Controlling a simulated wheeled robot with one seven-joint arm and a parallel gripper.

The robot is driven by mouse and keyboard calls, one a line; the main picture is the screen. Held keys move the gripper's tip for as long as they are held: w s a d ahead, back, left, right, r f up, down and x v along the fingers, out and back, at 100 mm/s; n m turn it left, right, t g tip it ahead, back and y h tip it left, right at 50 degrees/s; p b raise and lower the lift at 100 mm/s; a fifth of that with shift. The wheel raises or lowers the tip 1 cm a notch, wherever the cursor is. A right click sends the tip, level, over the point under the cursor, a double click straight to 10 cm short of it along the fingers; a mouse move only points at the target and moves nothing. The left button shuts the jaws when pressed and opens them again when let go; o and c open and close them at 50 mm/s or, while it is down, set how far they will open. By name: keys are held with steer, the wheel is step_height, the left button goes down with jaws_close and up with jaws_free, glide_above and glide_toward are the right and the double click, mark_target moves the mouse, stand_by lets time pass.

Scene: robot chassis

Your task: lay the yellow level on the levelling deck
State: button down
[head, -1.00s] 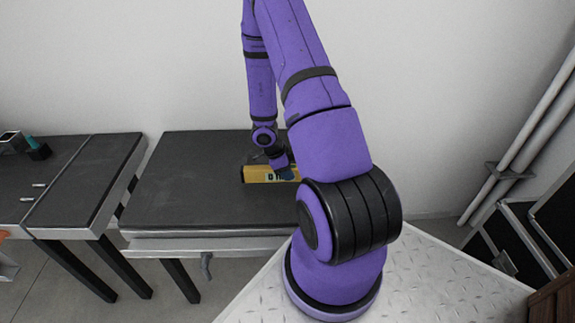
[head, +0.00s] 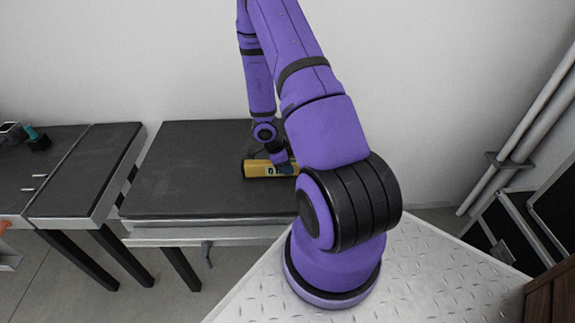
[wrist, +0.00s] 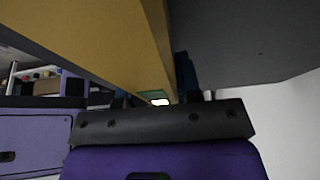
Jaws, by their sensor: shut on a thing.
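The yellow level (head: 258,169) is a long yellow bar with a dark-and-white marking on its side. It is over the far right part of the dark-topped table with a crank, which looks like the levelling deck (head: 190,175). My gripper (head: 287,168) is shut on the level; my arm hides the level's right end in the head view. In the wrist view the yellow level (wrist: 110,40) runs large across the upper left, with a blue finger (wrist: 187,75) against its side. A dark surface (wrist: 250,35) fills the upper right. I cannot tell whether the level touches the deck.
Another dark-topped bench (head: 90,175) stands to the left across a narrow gap, with a teal-and-black item (head: 36,137) on it. A crank handle (head: 206,254) hangs below the deck's front edge. The deck's left and middle are clear. A pale wall is behind.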

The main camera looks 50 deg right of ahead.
steer(key=shift+f, duration=0.35)
steer(key=c, duration=0.7)
jaws_free()
steer(key=v, duration=1)
steer(key=shift+w+a+r, duration=0.15)
steer(key=shift+r, duration=0.2)
